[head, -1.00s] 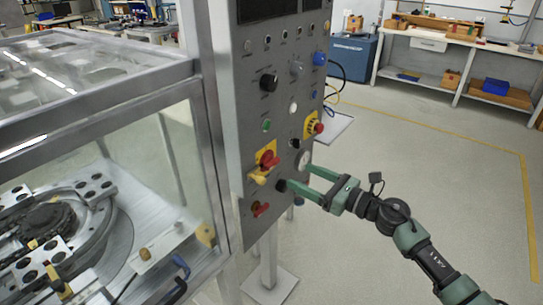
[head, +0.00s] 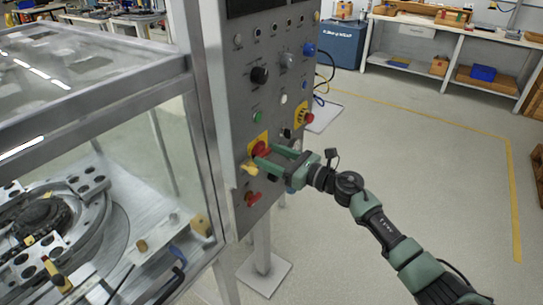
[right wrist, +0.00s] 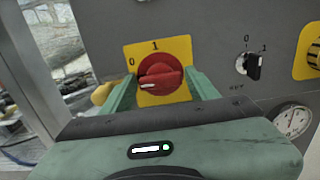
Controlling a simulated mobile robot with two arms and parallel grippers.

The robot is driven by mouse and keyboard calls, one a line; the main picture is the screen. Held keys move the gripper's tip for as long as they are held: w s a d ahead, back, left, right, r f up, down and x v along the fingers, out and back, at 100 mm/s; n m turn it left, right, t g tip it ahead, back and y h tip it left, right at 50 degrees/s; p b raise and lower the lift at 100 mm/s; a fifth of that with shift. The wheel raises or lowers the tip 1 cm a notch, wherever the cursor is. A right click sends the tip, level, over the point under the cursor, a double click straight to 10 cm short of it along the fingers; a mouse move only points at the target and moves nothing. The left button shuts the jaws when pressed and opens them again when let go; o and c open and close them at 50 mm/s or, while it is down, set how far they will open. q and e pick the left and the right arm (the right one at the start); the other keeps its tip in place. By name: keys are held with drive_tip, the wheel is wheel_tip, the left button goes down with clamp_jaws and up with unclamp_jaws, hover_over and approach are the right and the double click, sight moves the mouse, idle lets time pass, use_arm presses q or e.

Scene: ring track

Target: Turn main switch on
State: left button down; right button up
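The main switch, a red rotary knob on a yellow plate marked 0 and 1, is on the grey control panel in the head view (head: 260,148). In the right wrist view the red knob (right wrist: 160,72) shows a white mark lying nearly level, with 0 at its left and 1 above. My right gripper (head: 263,157) is at the panel by the knob. Its green fingers (right wrist: 162,92) are apart, one on each side of the knob; I cannot tell whether they touch it. My left gripper is not in view.
The grey panel (head: 225,75) carries other knobs, buttons, a second yellow plate with a red button (head: 307,118) and a lower red switch (head: 253,197). A glass-walled machine (head: 170,150) stands at the left.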

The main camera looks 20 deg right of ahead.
drive_tip(key=c, duration=0.9)
drive_tip(key=shift+m, duration=0.3)
drive_tip(key=m+p, duration=0.1)
drive_tip(key=m, duration=0.2)
drive_tip(key=shift+d+m, duration=0.1)
drive_tip(key=shift+m, duration=0.2)
drive_tip(key=m+p, duration=0.1)
drive_tip(key=m, duration=0.3)
drive_tip(key=shift+w+m, duration=0.1)
drive_tip(key=shift+m, duration=0.2)
drive_tip(key=m+p, duration=0.2)
drive_tip(key=m, duration=0.3)
drive_tip(key=shift+d, duration=0.1)
drive_tip(key=shift+f+m+p, duration=0.15)
drive_tip(key=shift+m+p, duration=0.6)
drive_tip(key=shift+m, duration=1.25)
